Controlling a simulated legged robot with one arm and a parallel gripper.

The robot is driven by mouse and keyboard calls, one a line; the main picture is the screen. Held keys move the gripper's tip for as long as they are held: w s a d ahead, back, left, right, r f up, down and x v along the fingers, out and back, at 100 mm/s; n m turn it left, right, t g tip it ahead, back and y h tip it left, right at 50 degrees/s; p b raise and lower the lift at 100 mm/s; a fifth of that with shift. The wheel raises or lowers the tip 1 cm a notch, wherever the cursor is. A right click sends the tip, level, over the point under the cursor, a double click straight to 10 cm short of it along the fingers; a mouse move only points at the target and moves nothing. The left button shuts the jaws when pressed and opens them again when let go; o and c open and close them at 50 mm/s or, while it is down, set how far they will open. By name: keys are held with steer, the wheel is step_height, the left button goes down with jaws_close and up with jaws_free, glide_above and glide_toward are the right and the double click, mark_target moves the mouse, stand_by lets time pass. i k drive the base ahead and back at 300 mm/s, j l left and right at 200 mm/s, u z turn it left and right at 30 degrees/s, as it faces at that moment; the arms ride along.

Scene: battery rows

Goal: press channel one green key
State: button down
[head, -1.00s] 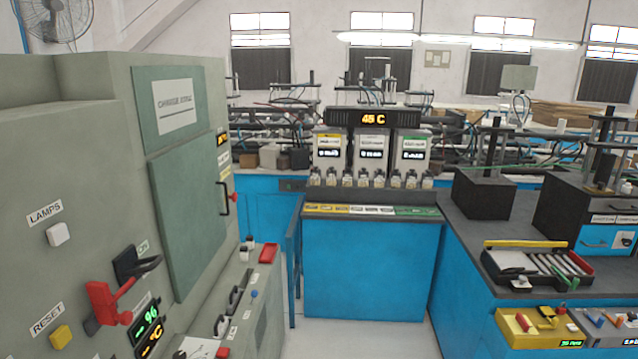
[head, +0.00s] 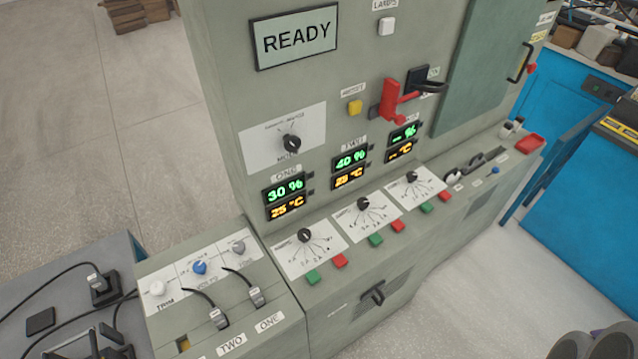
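The channel ONE display (head: 286,198) on the grey cabinet reads 30 % in green and 25 °C in orange. Below it, on the sloped ledge, a white dial plate carries a black knob (head: 304,235). The channel one green key (head: 313,277) sits at the front edge of that plate. The channel one red key (head: 340,260) is just right of it. No gripper can be made out in the head view, and nothing covers the green key.
Channel two's green key (head: 376,240) and a third green key (head: 426,208) lie further right, each beside a red key. Cables plug into the ledge near the ONE and TWO labels (head: 268,321). A READY screen (head: 294,37) is above. Open floor (head: 480,290) lies in front.

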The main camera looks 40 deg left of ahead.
mark_target(313, 276)
steer(key=u, duration=1.35)
